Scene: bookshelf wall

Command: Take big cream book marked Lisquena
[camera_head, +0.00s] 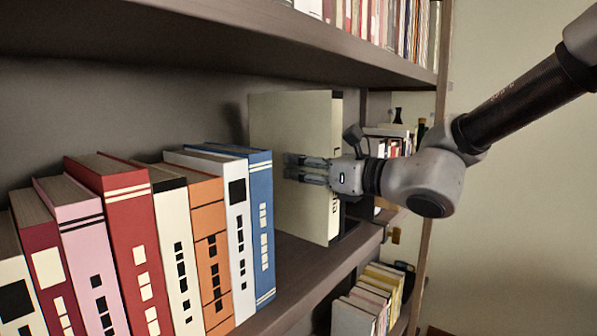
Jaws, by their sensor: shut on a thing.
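The big cream book (290,122) stands upright on the middle shelf, to the right of the row of books. Its broad cream side faces me, and a dark block shows at the top of its spine edge. The marks lower on the spine are too small to read. My gripper (308,169) comes in from the right and is shut on the cream book near mid-height of its spine. One side of the grip lies across the cream cover; the far finger is hidden behind the book.
A row of books stands to the left, ending in a blue book (261,225). An upper shelf (300,40) runs close above. A lower shelf holds more books (370,300). Bare shelf (300,262) lies in front of the cream book. The wall at right is clear.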

